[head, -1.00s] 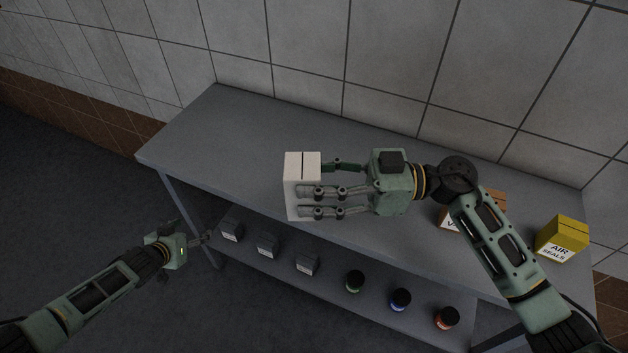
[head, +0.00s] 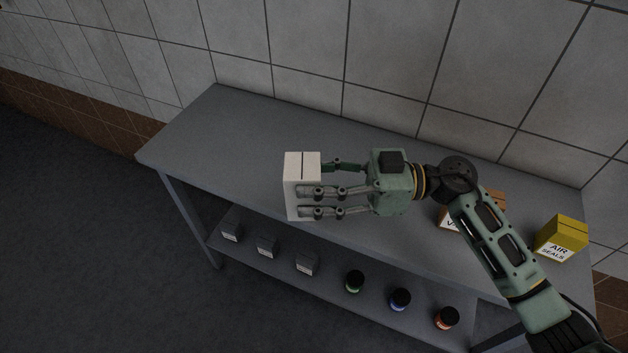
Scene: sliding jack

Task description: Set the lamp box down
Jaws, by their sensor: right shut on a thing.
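The lamp box is taken to be the white box (head: 302,163), which shows a dark line across its top. My right gripper (head: 312,190) comes from the right and is shut on the white box, with fingers on its near and far sides. The box is upright over the middle of the table's top near the front edge. I cannot tell whether its bottom touches the table. My left gripper is out of the head view.
The grey table (head: 215,130) is clear on its left. A yellow "AIR SEALS" box (head: 561,238) and a partly hidden brown box (head: 447,219) stand at the right. The lower shelf holds small grey boxes (head: 267,246) and jars (head: 400,299). A tiled wall (head: 390,60) stands behind.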

